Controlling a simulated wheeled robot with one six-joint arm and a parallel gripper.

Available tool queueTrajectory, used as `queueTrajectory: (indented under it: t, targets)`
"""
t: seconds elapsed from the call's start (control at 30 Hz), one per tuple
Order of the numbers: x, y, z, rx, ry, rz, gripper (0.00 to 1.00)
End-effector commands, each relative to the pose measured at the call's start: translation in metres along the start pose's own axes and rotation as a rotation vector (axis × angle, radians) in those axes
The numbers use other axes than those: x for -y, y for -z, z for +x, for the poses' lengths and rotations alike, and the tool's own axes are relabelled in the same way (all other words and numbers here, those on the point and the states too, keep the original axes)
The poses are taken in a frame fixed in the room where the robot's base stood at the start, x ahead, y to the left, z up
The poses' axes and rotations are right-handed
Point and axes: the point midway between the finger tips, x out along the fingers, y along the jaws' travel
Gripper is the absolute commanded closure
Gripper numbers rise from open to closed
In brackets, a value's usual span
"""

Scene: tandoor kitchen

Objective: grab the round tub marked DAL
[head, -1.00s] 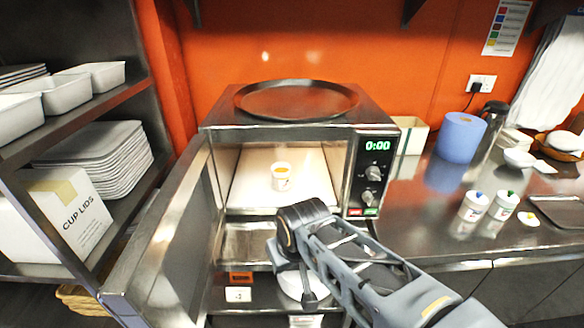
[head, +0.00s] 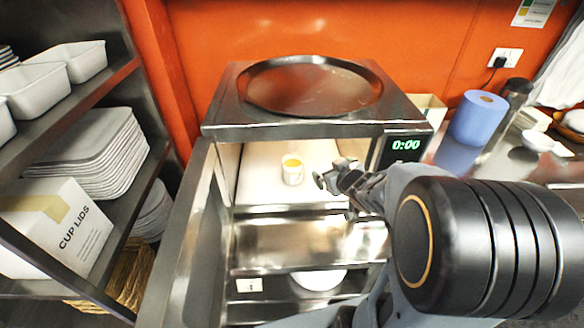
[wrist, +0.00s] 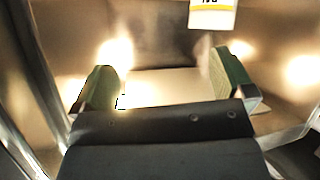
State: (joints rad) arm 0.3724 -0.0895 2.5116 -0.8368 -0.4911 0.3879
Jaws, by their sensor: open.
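A small round white tub (head: 292,170) with a yellow-orange top stands upright on the pale floor inside the open microwave (head: 310,130). In the wrist view the lower part of a white tub (wrist: 213,14) with a yellow band and dark lettering shows at the top edge, ahead of my gripper; the lettering is cut off. My gripper (head: 338,178) is at the microwave's opening, to the right of the tub and apart from it. In the wrist view its two fingers (wrist: 165,85) are spread with nothing between them.
The microwave door (head: 185,235) stands open on the left, and the control panel (head: 405,147) bounds the opening on the right. A round dark tray (head: 312,88) lies on top. A shelf with a CUP LIDS box (head: 58,228) is at the left.

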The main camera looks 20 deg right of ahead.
Motion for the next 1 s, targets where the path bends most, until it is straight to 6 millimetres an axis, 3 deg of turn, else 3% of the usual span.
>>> queueTrajectory:
  t: [0.2, 0.43, 0.8, 1.0]
  targets:
    - [0.015, 0.002, 0.001, -0.132, 0.193, 0.024, 0.00]
    - [0.028, 0.003, 0.002, -0.193, 0.304, 0.053, 0.00]
    - [0.050, 0.016, 0.057, -0.202, 0.322, 0.055, 0.00]
    - [0.054, 0.020, 0.074, -0.202, 0.318, 0.056, 0.00]
